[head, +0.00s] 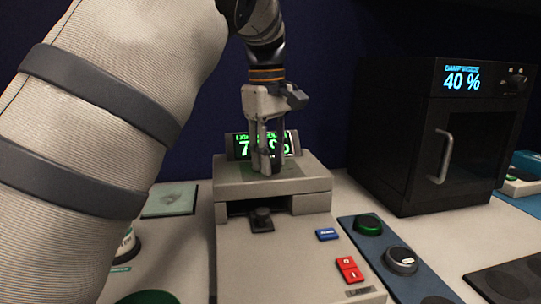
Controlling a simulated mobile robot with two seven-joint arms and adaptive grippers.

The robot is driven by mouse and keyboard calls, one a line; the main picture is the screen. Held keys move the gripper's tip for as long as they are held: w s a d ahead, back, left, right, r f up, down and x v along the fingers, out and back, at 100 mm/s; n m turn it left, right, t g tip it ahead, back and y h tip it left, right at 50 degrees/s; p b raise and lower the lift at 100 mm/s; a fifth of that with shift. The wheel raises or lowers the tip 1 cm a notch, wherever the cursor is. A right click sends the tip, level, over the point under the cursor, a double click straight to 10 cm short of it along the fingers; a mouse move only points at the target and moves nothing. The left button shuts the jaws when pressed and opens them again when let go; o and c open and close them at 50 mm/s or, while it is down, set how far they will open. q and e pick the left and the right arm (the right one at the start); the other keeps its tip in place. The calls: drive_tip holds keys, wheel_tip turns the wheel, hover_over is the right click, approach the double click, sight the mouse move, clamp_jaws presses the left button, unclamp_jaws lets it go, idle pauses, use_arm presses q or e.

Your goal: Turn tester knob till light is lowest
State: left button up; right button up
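The tester (300,255) is a beige box with a raised top housing (310,180) and a green-lit display (243,148) at its back. The display shows a light-intensity percentage starting with 7; its other digits are partly hidden by my gripper. My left gripper (267,165) points down, its fingertips at the top of the housing. No knob shows clearly there; the fingers may hide it. I cannot tell whether they are closed on anything. A small black piece (262,218) sits in the slot below the housing. My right gripper is out of view.
Blue (327,234) and red (350,269) buttons are on the tester's front. A black cabinet (435,140) reading 40 % stands at right. A blue tray (385,250) with round green and dark pieces lies beside the tester. My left arm covers the left side.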

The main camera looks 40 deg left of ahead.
use_arm(q)
drive_tip(key=shift+m, duration=0.3)
drive_tip(key=m, duration=0.4)
drive_tip(key=shift+m, duration=0.4)
drive_tip(key=m, duration=0.5)
drive_tip(key=shift+a+h, duration=0.1)
drive_tip(key=shift+h, duration=0.2)
drive_tip(key=shift+m, duration=0.4)
drive_tip(key=o, duration=1.2)
